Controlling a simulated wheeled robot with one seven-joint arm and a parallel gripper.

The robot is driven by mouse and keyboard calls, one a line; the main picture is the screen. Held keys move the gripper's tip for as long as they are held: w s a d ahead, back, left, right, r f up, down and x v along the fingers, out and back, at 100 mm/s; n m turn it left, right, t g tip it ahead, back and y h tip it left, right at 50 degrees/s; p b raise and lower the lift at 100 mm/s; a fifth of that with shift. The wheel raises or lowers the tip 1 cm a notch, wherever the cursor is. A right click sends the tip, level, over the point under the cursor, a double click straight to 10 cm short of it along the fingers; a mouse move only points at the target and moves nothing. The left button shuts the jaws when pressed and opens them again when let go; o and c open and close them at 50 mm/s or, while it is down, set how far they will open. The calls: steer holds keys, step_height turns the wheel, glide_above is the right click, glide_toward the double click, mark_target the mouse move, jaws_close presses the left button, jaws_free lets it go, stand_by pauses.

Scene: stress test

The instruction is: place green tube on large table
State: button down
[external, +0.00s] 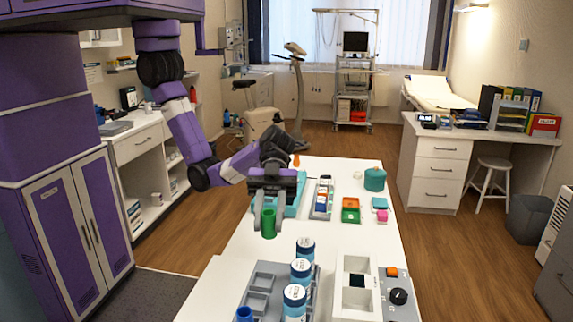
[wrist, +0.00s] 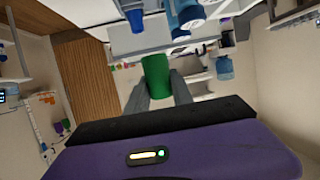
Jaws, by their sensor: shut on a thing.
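The green tube (external: 268,224) is between the fingers of my gripper (external: 268,214), over the left part of the long white table (external: 320,240). It also shows in the wrist view (wrist: 156,76), with the grey fingers (wrist: 158,92) on both sides of it. My gripper is shut on it. The tube appears roughly upright in the external view. I cannot tell whether its bottom touches the table.
A grey tray (external: 262,285) and several blue-and-white jars (external: 295,298) stand at the near end. A teal tray (external: 297,205) lies behind my gripper. A device with a black knob (external: 398,297) is at the near right. The table's middle is clear.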

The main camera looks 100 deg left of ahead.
steer(key=a+f+n+t+y+p, duration=0.1)
steer(key=a+f+n+t, duration=0.3)
steer(key=a, duration=0.5)
steer(key=r+n+t+y+p, duration=0.2)
steer(key=n+t+y, duration=0.5)
steer(key=n+y, duration=0.1)
glide_above(292, 237)
step_height(292, 237, down, 16)
steer(key=shift+d+f, duration=0.1)
steer(key=shift+f, duration=0.1)
steer(key=shift+f+b, duration=0.4)
steer(key=shift+f, duration=1.5)
steer(key=shift+f, duration=0.25)
steer(key=c, duration=1.1)
jaws_free()
steer(key=shift+r, duration=0.1)
